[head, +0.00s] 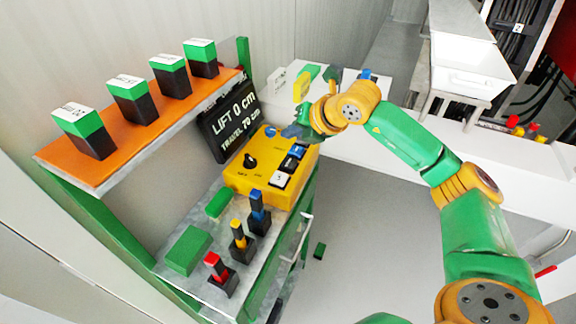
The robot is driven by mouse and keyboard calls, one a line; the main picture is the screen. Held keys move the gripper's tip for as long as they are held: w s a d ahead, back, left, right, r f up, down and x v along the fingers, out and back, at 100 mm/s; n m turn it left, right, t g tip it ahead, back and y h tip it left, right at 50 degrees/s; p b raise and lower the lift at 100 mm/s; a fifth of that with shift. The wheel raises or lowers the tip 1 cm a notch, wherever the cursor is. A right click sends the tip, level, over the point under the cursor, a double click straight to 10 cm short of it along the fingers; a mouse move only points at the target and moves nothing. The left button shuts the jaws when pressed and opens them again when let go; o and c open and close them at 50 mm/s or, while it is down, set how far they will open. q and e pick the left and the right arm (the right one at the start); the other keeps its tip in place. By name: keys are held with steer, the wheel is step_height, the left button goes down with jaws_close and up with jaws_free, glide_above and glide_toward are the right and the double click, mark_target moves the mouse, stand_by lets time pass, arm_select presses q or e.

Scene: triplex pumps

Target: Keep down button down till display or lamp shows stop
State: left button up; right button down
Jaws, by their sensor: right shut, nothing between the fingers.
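A yellow control box (240,182) stands on the shelf unit. On it are a black knob (250,161), a blue-and-black button (297,152), a darker button (289,164) and a white-faced button (280,179); their labels are too small to tell which is down. The black display (213,148) behind the box reads "LIFT 0 cm" and "TRAVEL 70 cm". My right gripper (292,132) is shut and empty at the box's far right edge, above the buttons. Whether it touches the box cannot be told. My left gripper is out of view.
An orange shelf (140,131) holds several green-and-black blocks. Below are red (213,262), yellow (239,236) and blue (258,213) handled items and green blocks (188,250). A white bench (365,140) with small items lies behind my right arm. Grey floor is open at right.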

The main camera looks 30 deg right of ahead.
mark_target(291, 165)
step_height(291, 165, down, 6)
steer(key=b, duration=0.4)
steer(key=shift+f+b, duration=0.25)
steer(key=shift+b, duration=0.1)
steer(key=shift+s+r, duration=0.1)
stand_by(1.3)
steer(key=shift+f+b, duration=0.45)
steer(key=shift+b, duration=0.05)
steer(key=shift+f+b, duration=0.55)
steer(key=shift+b, duration=0.05)
stand_by(0.5)
stand_by(2.8)
steer(key=shift+r+p, duration=0.7)
steer(key=shift+r, duration=0.25)
